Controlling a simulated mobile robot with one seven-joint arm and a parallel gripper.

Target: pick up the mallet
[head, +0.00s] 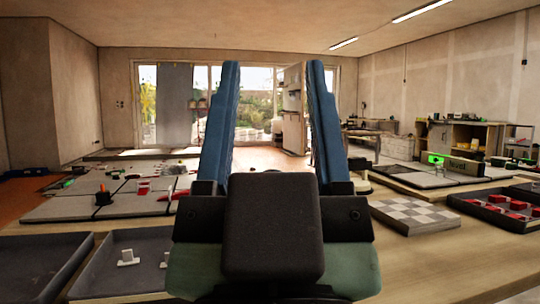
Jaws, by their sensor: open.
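The dark gripper body hides the centre of the scene below. I cannot make out a mallet for certain. A small black and orange object (103,194) stands on the grey tiles at the left, apart from my gripper; it is too small to tell what it is.
Grey tiles (60,208) with small red and white pieces lie at left. A grey tray (100,284) holds a white piece (128,258). At right are a checkered board (415,216), a dark tray (470,208) of red pieces and a green-lit device (435,159).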

